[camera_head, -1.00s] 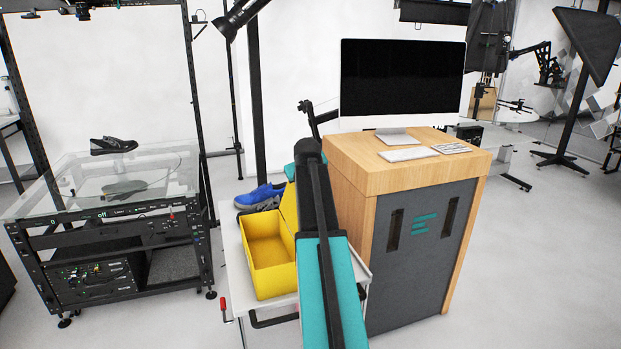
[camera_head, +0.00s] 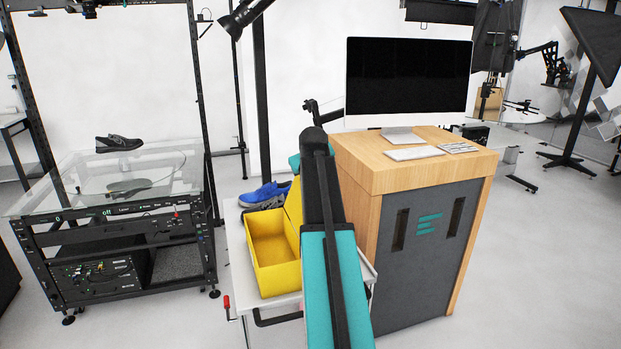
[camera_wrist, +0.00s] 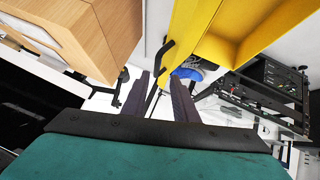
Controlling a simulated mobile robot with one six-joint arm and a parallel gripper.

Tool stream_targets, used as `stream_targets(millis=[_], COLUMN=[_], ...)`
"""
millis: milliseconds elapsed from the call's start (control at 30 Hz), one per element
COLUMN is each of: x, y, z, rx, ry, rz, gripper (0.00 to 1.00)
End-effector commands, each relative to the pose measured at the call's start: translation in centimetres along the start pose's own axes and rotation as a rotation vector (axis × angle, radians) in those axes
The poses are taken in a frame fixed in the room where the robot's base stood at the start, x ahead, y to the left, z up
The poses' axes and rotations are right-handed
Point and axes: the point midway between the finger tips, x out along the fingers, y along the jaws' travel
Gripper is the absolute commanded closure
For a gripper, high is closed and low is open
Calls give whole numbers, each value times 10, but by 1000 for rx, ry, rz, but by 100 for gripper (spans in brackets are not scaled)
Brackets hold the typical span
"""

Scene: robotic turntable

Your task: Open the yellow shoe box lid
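The yellow shoe box (camera_head: 272,278) stands on a white cart in the head view. It is open at the top and its inside looks empty. Its yellow lid (camera_head: 293,207) is raised at the right side, partly hidden behind my arm. In the wrist view, the lid (camera_wrist: 190,35) is a steep yellow panel beside the box (camera_wrist: 262,40). My gripper (camera_wrist: 160,97) is open, its two dark fingers apart with nothing seen between them. The lid is ahead of the fingers; I cannot tell whether they touch it. In the head view my arm hides the gripper.
A blue shoe (camera_head: 264,195) rests on the cart (camera_head: 236,262) behind the box. A wooden cabinet (camera_head: 385,178) with a monitor (camera_head: 408,80) stands close on the right. A glass-topped turntable rig (camera_head: 110,190) with a dark shoe (camera_head: 118,143) is on the left. Floor shows between rig and cart.

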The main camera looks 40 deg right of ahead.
Motion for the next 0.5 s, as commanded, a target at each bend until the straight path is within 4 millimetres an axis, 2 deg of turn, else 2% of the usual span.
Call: stream_targets(millis=[500], x=[-60], y=[-1], z=[2], rx=[-1], ry=[3], rz=[0], gripper=[74])
